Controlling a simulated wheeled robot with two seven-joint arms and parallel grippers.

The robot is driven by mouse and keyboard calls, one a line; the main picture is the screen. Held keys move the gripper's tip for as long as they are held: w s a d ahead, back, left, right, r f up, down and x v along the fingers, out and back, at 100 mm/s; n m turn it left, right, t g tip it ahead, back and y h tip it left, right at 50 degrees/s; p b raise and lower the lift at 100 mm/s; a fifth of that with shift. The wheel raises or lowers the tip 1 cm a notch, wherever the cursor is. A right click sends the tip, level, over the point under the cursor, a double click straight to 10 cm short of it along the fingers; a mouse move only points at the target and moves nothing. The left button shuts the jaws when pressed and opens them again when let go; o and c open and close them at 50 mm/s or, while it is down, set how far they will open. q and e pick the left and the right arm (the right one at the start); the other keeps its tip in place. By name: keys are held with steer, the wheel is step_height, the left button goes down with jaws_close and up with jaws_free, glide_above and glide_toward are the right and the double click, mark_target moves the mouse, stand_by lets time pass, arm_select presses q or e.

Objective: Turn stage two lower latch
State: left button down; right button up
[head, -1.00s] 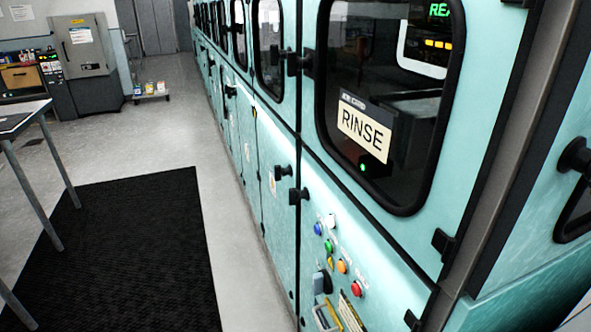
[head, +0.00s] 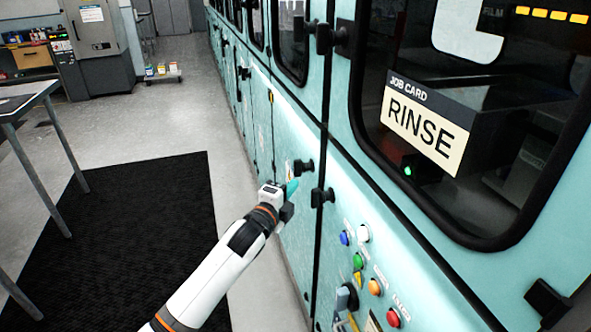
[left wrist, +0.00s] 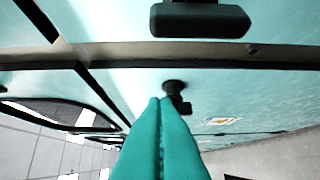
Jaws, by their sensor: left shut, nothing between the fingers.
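Two small black latches, a left one (head: 303,167) and a right one (head: 322,197), sit near the upright seam between the lower teal panels in the head view. I cannot tell for sure which is stage two's lower latch. My left gripper (head: 291,188) is shut and empty, its teal fingers just in front of the panel beside these latches. In the left wrist view the closed fingertips (left wrist: 160,101) point at a black latch (left wrist: 177,88) with a round base and short lever. Whether they touch it is unclear. My right gripper is out of view.
A larger black fitting (left wrist: 200,20) juts out near the fingers in the left wrist view. Coloured buttons (head: 358,261) stick out of the right panel below the RINSE card (head: 424,132). A black mat (head: 150,230) covers the floor; a table (head: 30,100) stands left.

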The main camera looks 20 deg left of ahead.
arm_select(q)
glide_toward(301, 163)
steer(key=w+d, duration=0.3)
steer(key=shift+w+a, duration=0.6)
steer(key=shift+w, duration=0.25)
steer(key=shift+w+a, duration=0.35)
steer(key=shift+w, duration=0.1)
steer(key=shift+p, duration=0.3)
